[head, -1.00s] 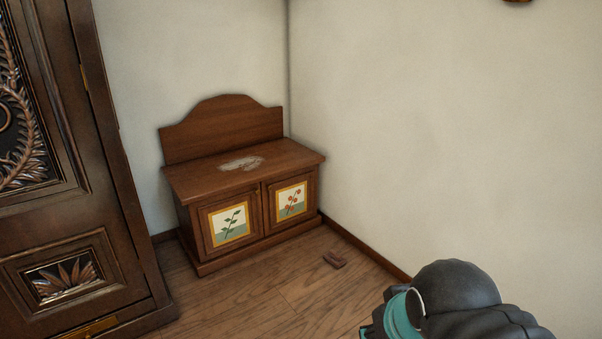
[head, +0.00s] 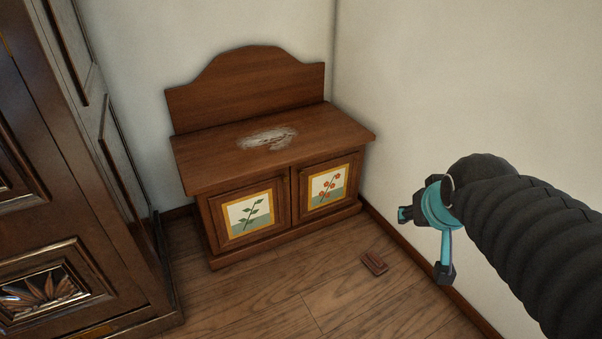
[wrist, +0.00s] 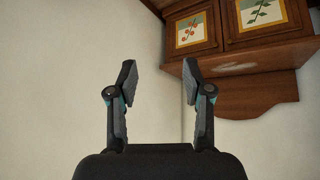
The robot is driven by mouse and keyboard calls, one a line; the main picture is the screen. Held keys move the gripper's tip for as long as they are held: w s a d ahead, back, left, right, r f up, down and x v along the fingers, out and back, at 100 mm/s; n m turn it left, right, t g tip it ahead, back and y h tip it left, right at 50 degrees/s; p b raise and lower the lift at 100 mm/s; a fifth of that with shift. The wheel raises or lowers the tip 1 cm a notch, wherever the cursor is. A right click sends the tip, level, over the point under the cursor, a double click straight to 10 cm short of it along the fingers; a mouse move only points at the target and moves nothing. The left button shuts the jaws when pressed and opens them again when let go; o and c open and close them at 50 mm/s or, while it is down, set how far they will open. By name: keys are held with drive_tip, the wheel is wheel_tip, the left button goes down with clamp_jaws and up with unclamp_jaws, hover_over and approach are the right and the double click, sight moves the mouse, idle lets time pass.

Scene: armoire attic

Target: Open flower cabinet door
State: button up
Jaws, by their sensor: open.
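The low brown wooden cabinet (head: 225,170) stands in the room corner with two shut doors. Its right door carries a picture of a red flower sprig (head: 327,187); its left door carries a green leaf sprig (head: 248,215). My gripper (head: 425,243) is to the right of the cabinet, apart from it, near the right wall. In the wrist view my gripper (wrist: 158,75) is open and empty. That view shows the cabinet upside down, with the red flower door (wrist: 192,29) beyond the right finger.
A small brown block (head: 374,262) lies on the wooden floor before the cabinet's right side. A large dark carved armoire (head: 75,200) stands at the left. The right wall (head: 470,90) is close to my arm. Floor in front of the cabinet is otherwise clear.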

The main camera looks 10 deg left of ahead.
sight(302, 174)
drive_tip(key=w+a+f+n+t+y+b, duration=0.1)
drive_tip(key=w+a+f+t, duration=0.15)
drive_tip(key=w, duration=0.75)
drive_tip(key=w+a+f+n+t+b, duration=0.1)
drive_tip(key=w+a+f, duration=0.15)
drive_tip(key=w, duration=0.65)
drive_tip(key=w+a+f+n+t+y+b, duration=0.1)
drive_tip(key=w+f, duration=0.3)
drive_tip(key=w, duration=0.6)
drive_tip(key=w+a+f+n+t+y+b, duration=0.15)
drive_tip(key=w+a+f+y, duration=0.4)
drive_tip(key=f, duration=0.65)
drive_tip(key=w+a+f+n+t+y+b, duration=0.1)
drive_tip(key=w+a+f+n+y+b, duration=0.15)
drive_tip(key=w+a+f, duration=0.65)
drive_tip(key=shift+m, duration=0.3)
drive_tip(key=x, duration=0.3)
drive_tip(key=f+x, duration=0.1)
drive_tip(key=x, duration=0.6)
drive_tip(key=shift+s+a+f, duration=0.15)
drive_tip(key=shift+a+f, duration=0.2)
drive_tip(key=shift+a, duration=0.1)
clamp_jaws()
